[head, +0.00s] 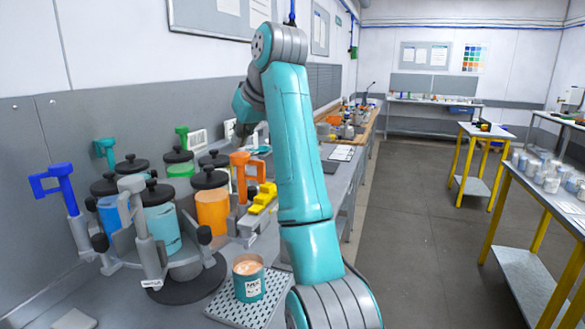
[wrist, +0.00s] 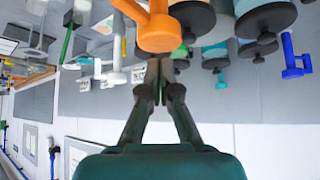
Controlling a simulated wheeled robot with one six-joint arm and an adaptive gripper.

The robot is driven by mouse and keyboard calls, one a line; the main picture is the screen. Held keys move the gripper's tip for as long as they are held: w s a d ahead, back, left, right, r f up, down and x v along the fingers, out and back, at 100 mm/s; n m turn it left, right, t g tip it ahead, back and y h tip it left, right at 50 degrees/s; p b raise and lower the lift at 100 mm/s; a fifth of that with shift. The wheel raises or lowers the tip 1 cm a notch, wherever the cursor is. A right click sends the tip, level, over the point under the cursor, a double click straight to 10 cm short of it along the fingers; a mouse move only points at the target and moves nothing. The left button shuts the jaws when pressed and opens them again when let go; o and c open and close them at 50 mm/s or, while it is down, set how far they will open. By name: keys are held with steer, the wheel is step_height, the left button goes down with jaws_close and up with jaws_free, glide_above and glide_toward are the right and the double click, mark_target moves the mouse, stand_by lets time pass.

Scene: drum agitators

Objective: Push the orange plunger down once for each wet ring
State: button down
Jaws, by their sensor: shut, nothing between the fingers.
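The orange plunger (head: 247,165) stands upright with a T-shaped handle among the jars in the head view, beside a jar of orange liquid (head: 212,210). In the wrist view, which is upside down, the plunger's round orange part (wrist: 157,32) shows large, just beyond my fingertips. My gripper (head: 241,131) is small in the head view, behind and above the jars. In the wrist view my gripper (wrist: 160,78) is shut and empty, its fingertips close together. I cannot tell whether it touches the plunger. I cannot make out any wet rings.
A blue plunger (head: 58,186), a grey one (head: 132,190) and green ones stand around the lidded jars. A labelled open can (head: 248,278) sits on a perforated tray (head: 222,308). A yellow object (head: 263,198) lies right of the orange plunger. The wall is close behind.

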mark_target(242, 155)
steer(key=shift+f, duration=2.25)
steer(key=shift+r, duration=2.35)
steer(key=shift+r, duration=3)
